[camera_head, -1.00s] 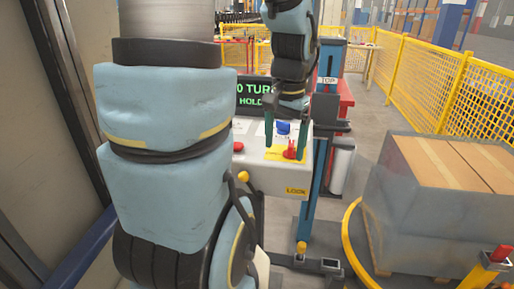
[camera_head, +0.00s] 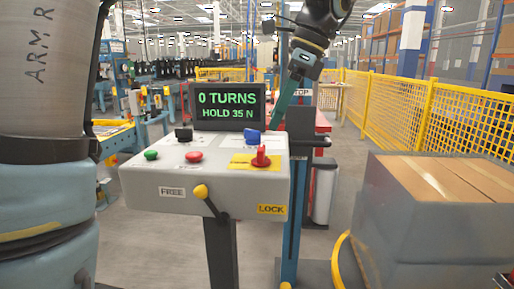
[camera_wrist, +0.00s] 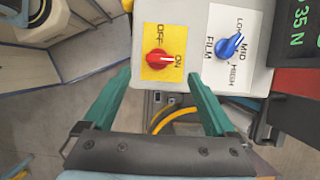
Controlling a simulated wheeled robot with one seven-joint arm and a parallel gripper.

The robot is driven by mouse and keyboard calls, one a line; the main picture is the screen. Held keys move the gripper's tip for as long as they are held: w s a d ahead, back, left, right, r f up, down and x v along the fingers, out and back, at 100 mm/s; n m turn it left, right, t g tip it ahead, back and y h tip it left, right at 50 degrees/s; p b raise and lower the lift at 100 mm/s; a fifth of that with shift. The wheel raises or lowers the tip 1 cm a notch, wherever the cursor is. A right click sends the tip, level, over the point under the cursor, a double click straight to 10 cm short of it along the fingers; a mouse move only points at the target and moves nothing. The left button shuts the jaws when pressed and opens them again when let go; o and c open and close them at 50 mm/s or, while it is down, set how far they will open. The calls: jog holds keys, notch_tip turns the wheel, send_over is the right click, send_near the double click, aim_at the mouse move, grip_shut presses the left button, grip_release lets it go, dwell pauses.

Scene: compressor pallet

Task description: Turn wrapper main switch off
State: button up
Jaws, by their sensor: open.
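The main switch is a red rotary knob (camera_head: 261,157) on a yellow plate at the right of the grey control box (camera_head: 150,183). In the wrist view the red knob (camera_wrist: 158,60) has its pointer toward the ON label (camera_wrist: 178,60); the OFF label (camera_wrist: 160,33) is above it. My gripper (camera_wrist: 160,78) is open and empty, its teal fingers apart, with the knob showing between and beyond the tips. In the head view my gripper (camera_head: 284,104) is above and behind the right side of the box, apart from the knob.
A blue FILM selector (camera_wrist: 231,45) sits beside the yellow plate. The box also carries green (camera_head: 151,155) and red (camera_head: 194,157) buttons, a black knob (camera_head: 184,134) and a yellow-tipped lever (camera_head: 201,191). The display (camera_head: 227,105) reads 0 TURNS, HOLD 35 N. A wrapped pallet (camera_head: 425,210) stands right.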

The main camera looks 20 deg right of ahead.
aim_at(262, 147)
jog(key=x, duration=0.7)
jog(key=shift+f, duration=0.35)
jog(key=shift+c, duration=0.2)
jog(key=shift+r, duration=0.1)
jog(key=c, duration=1.3)
